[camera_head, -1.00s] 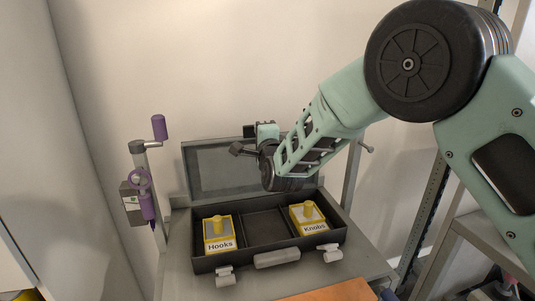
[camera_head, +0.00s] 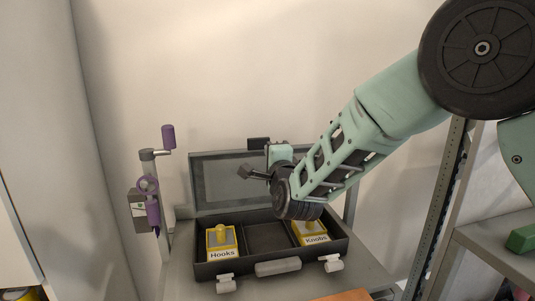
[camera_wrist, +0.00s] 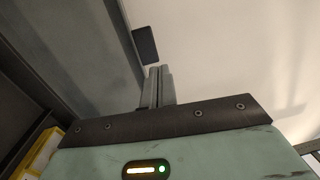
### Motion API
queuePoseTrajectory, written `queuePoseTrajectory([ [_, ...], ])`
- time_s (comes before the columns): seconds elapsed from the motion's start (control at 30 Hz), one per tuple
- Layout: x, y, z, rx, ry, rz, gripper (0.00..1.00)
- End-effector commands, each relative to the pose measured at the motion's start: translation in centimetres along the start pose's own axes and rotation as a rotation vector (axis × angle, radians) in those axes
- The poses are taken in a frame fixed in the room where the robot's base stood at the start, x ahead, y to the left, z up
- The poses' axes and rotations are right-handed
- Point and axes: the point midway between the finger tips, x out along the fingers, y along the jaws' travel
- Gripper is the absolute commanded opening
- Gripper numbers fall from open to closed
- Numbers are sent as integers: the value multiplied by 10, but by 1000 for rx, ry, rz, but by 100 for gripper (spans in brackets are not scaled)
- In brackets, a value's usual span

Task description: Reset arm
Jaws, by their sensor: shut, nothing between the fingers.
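My green arm reaches in from the upper right. My gripper (camera_head: 254,173) is in front of the raised lid of a dark case (camera_head: 200,268), above its tray. In the wrist view my gripper (camera_wrist: 158,86) has its two fingers pressed together with nothing between them. The open case holds a yellow box labelled "Hooks" (camera_head: 221,252) on the left and a yellow box labelled "Knobs" (camera_head: 316,240) on the right. The middle compartment (camera_head: 266,238) looks empty. My wrist partly covers the lid and the Knobs box.
The case sits on a grey cart top (camera_head: 186,285). A grey shelf (camera_head: 500,250) with a green item (camera_head: 522,238) is at the right. An orange surface (camera_head: 345,296) shows at the front. Pale wall lies behind.

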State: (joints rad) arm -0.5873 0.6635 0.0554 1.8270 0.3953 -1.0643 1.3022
Motion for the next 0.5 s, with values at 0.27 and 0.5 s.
queuePoseTrajectory([
  [0.27, -42, -4, 0, 0, -1, -1, 0],
  [0.5, -59, -6, 5, -53, -36, 61, 0],
])
